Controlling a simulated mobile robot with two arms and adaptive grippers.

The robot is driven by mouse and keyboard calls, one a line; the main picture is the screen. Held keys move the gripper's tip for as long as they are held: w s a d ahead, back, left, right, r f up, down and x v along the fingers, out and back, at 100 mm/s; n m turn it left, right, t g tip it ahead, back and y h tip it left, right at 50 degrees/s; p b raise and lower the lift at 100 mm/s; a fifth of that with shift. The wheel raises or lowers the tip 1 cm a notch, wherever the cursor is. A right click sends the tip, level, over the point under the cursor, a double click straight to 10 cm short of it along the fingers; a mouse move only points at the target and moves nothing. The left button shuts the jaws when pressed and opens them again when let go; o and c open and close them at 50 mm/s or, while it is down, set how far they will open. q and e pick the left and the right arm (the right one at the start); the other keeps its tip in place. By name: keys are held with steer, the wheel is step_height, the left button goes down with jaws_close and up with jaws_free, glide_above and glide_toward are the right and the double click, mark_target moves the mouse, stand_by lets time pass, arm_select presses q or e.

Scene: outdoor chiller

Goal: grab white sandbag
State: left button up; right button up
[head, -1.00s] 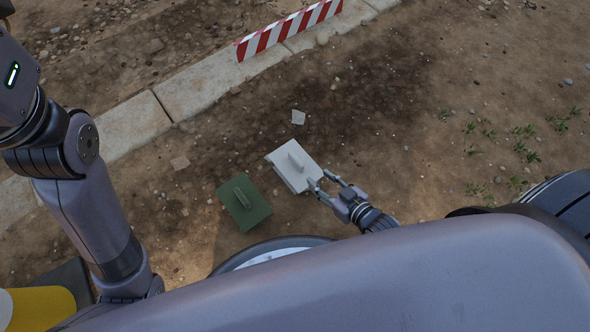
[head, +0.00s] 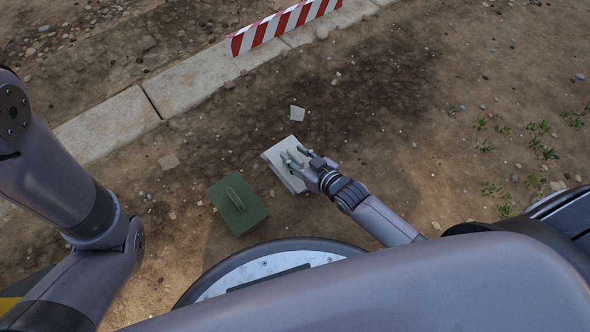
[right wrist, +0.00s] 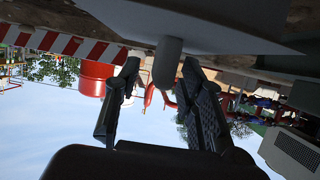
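The white sandbag (head: 273,157), a pale flat block with a handle on top, lies on the dirt ahead of my base. My right gripper (head: 293,160) is over it with its fingers apart. In the right wrist view the bag's underlit grey body (right wrist: 225,22) fills the top, and its rounded handle (right wrist: 167,62) stands between the two open fingers (right wrist: 160,85). I see a gap between the handle and the fingers there. My left arm comes in at the left, but its gripper is out of view.
A green block with a handle (head: 238,205) lies just left of the white sandbag. A stone kerb (head: 195,80) and a red-and-white striped barrier (head: 285,27) lie beyond. A small pale slab (head: 297,113) lies past the bag. Open dirt stretches to the right.

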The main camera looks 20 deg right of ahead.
steer(key=shift+w+a, duration=0.1)
steer(key=shift+w, duration=0.2)
steer(key=shift+f, duration=0.1)
jaws_close()
stand_by(0.8)
steer(key=shift+w+r, duration=0.1)
steer(key=shift+r, duration=0.2)
